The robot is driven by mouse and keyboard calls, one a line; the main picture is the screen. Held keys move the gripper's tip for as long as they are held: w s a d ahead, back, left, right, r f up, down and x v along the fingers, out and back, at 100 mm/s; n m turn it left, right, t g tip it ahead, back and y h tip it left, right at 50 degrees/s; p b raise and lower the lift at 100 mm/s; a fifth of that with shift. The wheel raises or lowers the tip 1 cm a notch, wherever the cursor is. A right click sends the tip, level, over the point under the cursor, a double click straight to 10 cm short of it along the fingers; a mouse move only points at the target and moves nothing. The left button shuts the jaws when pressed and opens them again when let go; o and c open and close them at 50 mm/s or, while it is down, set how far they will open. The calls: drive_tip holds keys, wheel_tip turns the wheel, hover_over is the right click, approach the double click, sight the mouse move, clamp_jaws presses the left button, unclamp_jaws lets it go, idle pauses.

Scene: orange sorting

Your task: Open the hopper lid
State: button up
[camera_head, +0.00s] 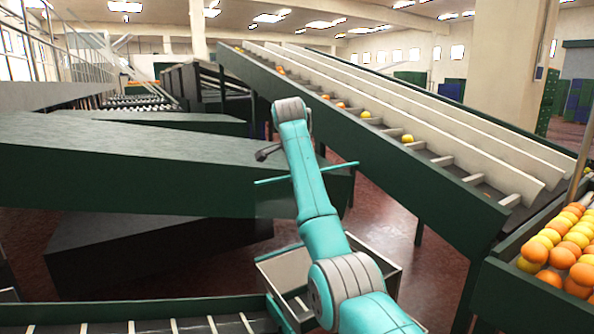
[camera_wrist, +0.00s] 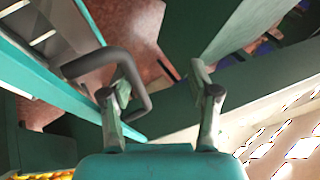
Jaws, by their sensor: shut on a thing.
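In the wrist view my gripper (camera_wrist: 161,90) has its left finger against a dark grey looped handle (camera_wrist: 136,72). The fingers stand apart, and the exact contact is partly hidden. A teal bar (camera_wrist: 62,82), seemingly the edge of the hopper lid, runs beside the handle. In the head view my arm covers most of the gripper. A thin teal edge (camera_head: 330,169), likely the lid seen nearly edge-on, crosses behind my arm, with the dark handle (camera_head: 267,152) just above its left part.
A sloping conveyor (camera_head: 420,185) with oranges rises away on the right. A bin of oranges (camera_head: 503,290) stands at the right edge. Large dark green housings (camera_head: 110,165) fill the left. An open grey box (camera_head: 281,268) sits below my arm. Red floor shows between the machines.

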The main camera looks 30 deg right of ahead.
drive_tip(key=shift+t, duration=0.8)
drive_tip(key=a+r, duration=0.1)
drive_tip(key=r, duration=0.5)
drive_tip(key=a+r, duration=0.1)
drive_tip(key=r, duration=0.2)
drive_tip(key=shift+w+a, duration=0.2)
drive_tip(key=shift+a, duration=0.15)
drive_tip(key=shift+s, duration=0.1)
drive_tip(key=shift+c, duration=0.2)
drive_tip(key=shift+s, duration=0.3)
drive_tip(key=shift+c, duration=0.3)
drive_tip(key=shift+g, duration=0.6)
drive_tip(key=s, duration=0.1)
drive_tip(key=s+a, duration=0.1)
drive_tip(key=s, duration=0.1)
drive_tip(key=s+a, duration=0.1)
drive_tip(key=s, duration=0.1)
drive_tip(key=shift+a+r, duration=0.25)
drive_tip(key=shift+r, duration=0.15)
drive_tip(key=shift+c, duration=0.5)
drive_tip(key=shift+s+d, duration=0.15)
drive_tip(key=shift+s, duration=0.25)
drive_tip(key=shift+d+f, duration=0.1)
drive_tip(key=shift+d, duration=0.1)
drive_tip(key=shift+d, duration=0.1)
